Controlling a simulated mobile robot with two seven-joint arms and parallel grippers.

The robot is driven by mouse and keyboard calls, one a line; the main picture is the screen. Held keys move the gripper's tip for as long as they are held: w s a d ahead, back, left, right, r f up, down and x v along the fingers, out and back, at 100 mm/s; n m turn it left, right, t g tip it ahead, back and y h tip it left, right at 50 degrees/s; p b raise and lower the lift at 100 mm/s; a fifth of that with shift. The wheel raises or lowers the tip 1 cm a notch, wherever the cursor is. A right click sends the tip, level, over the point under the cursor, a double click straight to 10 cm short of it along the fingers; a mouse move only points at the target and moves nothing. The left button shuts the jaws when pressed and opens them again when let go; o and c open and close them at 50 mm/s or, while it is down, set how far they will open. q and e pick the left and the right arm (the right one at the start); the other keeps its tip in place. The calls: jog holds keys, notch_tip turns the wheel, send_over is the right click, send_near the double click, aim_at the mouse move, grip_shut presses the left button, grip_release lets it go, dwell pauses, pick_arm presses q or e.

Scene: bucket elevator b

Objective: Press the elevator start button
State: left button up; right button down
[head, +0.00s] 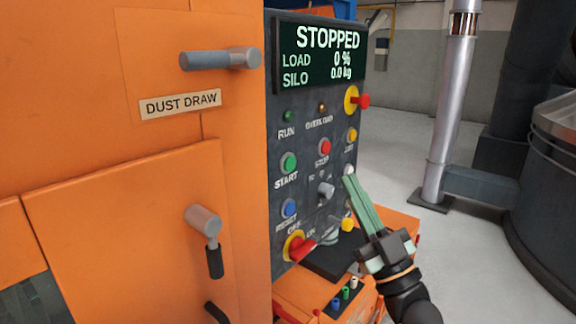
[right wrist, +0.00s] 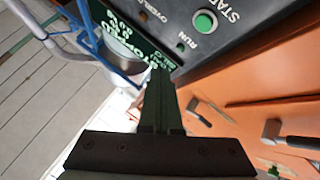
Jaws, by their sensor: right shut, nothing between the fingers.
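The green START button (head: 288,163) is on the left side of the dark control panel (head: 277,245) in the head view, above its START label. It also shows as a green round button (right wrist: 205,22) at the top of the right wrist view. My right gripper (head: 350,180) is shut and empty, its green fingers pointing up and left at the panel's right side. In the head view the tips overlap the panel's right edge, right of the START button; contact cannot be told. In the wrist view the shut fingers (right wrist: 157,85) point toward the display. My left gripper is not in view.
The display (head: 319,55) reads STOPPED, load 0 %, silo 0.0 kg. A red STOP button (head: 324,147), a blue RESET button (head: 290,207) and a red-yellow switch (head: 297,246) are nearby. An orange cabinet (head: 120,220) with handles stands left; a metal pipe (head: 450,110) stands right.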

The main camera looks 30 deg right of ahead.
jog(key=shift+w, duration=0.1)
jog(key=w+a, duration=0.3)
jog(key=w, duration=0.5)
jog(key=shift+a, duration=0.15)
dwell(2.1)
jog(key=shift+w+a, duration=0.2)
jog(key=shift+w, duration=0.2)
jog(key=shift+w+a, duration=0.15)
jog(key=shift+w, duration=0.2)
dwell(0.6)
dwell(0.3)
jog(key=shift+s+d+p, duration=0.35)
jog(key=shift+s+p, duration=0.05)
jog(key=shift+s, duration=0.35)
jog(key=shift+s, duration=0.1)
jog(key=shift+s+d, duration=0.3)
jog(key=shift+s, duration=0.45)
jog(key=shift+s+d, duration=0.35)
jog(key=shift+s, duration=0.35)
jog(key=shift+s+d, duration=0.3)
jog(key=shift+s, duration=0.45)
